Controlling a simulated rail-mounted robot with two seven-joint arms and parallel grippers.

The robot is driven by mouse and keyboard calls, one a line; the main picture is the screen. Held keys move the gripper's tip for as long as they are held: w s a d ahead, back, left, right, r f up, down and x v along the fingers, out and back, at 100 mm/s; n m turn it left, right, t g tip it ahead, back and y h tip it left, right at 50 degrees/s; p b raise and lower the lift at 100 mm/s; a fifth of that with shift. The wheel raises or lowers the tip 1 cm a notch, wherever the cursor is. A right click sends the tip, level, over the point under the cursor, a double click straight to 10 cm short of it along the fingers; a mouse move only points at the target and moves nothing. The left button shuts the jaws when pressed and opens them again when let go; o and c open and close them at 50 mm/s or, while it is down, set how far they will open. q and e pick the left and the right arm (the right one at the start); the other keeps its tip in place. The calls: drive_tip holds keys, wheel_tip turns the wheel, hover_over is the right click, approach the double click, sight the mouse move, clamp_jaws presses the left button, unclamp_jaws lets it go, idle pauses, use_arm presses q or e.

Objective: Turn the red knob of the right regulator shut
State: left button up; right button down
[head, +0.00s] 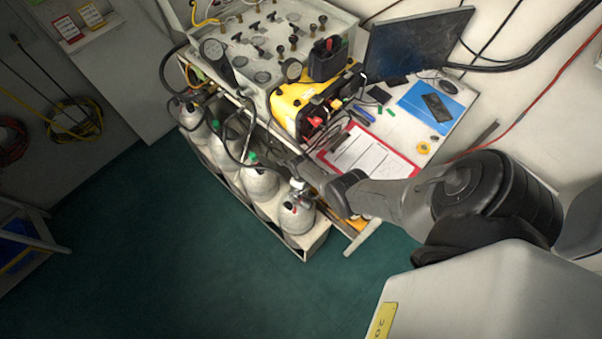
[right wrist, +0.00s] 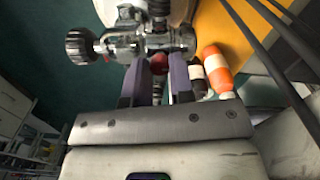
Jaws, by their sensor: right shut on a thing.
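The right regulator (right wrist: 150,42) is a chrome body on the valve of the rightmost grey cylinder (head: 297,216). It lies just beyond my right fingertips in the right wrist view, with a black ribbed handwheel (right wrist: 81,45) at its left end. A small red spot shows beside that handwheel. My right gripper (right wrist: 160,66) points at the regulator; in the head view it is at the cylinder's top (head: 300,184). My left gripper is out of view.
More grey cylinders (head: 227,148) stand in a row to the left. A yellow case (head: 290,100) and a red clipboard (head: 412,172) are on the bench above. An orange-and-white cylindrical thing (right wrist: 217,68) is close right of my right fingers. The green floor (head: 170,260) is clear.

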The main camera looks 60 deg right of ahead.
idle(0.4)
drive_tip(key=c, duration=1.4)
unclamp_jaws()
drive_tip(key=shift+c, duration=0.2)
drive_tip(key=o, duration=0.5)
drive_tip(key=shift+c, duration=0.2)
wheel_tip(320, 180, up, 14)
drive_tip(key=p, duration=0.7)
drive_tip(key=shift+f, duration=0.1)
